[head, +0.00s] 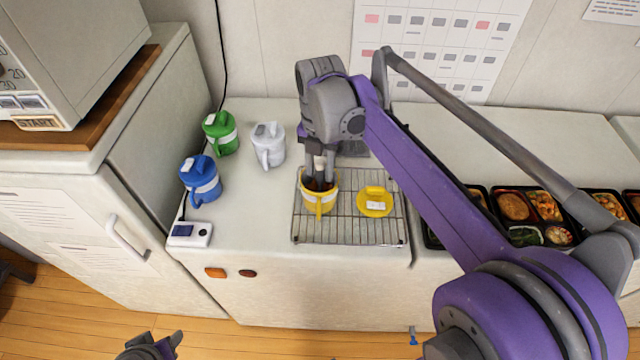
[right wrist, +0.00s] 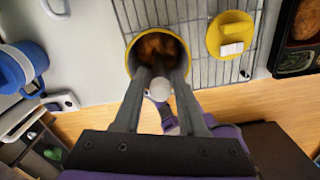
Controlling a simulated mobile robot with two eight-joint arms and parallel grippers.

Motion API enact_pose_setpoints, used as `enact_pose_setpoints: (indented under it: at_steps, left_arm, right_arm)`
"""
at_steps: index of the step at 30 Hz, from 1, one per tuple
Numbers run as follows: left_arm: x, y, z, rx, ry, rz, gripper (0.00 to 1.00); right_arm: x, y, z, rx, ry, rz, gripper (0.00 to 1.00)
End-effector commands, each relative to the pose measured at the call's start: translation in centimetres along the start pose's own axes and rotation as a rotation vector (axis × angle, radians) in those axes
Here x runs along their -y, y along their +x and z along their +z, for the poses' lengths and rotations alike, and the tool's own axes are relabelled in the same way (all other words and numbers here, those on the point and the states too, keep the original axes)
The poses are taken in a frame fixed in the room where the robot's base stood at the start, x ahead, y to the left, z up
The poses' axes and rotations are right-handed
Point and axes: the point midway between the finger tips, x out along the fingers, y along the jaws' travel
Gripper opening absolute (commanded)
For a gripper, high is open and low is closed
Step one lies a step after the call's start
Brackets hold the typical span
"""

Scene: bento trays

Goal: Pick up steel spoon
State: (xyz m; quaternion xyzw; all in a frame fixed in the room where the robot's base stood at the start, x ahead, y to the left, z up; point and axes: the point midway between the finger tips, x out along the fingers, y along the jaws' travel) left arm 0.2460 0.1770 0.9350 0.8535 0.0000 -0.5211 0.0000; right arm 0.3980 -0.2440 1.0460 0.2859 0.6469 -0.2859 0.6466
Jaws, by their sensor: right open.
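I cannot make out a steel spoon in either view. My right gripper (head: 319,183) is open, pointing down at the mouth of a yellow mug (head: 319,202). The mug stands lidless on a wire rack, with brown contents inside. In the right wrist view, the fingertips (right wrist: 161,76) overlap the near part of the yellow mug (right wrist: 131,62); I cannot tell how deep they reach. Nothing is clearly held between the fingers. My left gripper (head: 150,347) shows only partly at the bottom edge of the head view.
A yellow lid (head: 375,202) lies right of the mug on the wire rack (head: 350,236). Blue (head: 201,181), green (head: 221,133) and white (head: 268,145) lidded mugs stand left. A small device (head: 190,234) sits at the counter's front left. Bento trays (head: 433,240) are at the right.

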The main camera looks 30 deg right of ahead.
Motion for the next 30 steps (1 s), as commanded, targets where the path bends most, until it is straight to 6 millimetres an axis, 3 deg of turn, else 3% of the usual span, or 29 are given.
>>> enact_pose_setpoints:
  at_steps: [4,12,19,30]
  left_arm:
    - [0.0,0.1,0.1,0.001,0.000,0.000,0.50]
    - [0.0,0.1,0.1,0.001,0.000,0.000,0.50]
    - [0.0,0.1,0.1,0.001,0.000,0.000,0.50]
    - [0.0,0.1,0.1,0.001,0.000,0.000,0.50]
  right_arm:
    - [0.0,1.7,0.1,0.000,0.000,0.000,0.40]
    - [0.0,1.9,0.1,0.000,0.000,0.000,0.40]
    - [0.0,1.9,0.1,0.000,0.000,0.000,0.00]
    - [0.0,1.9,0.1,0.000,0.000,0.000,0.00]
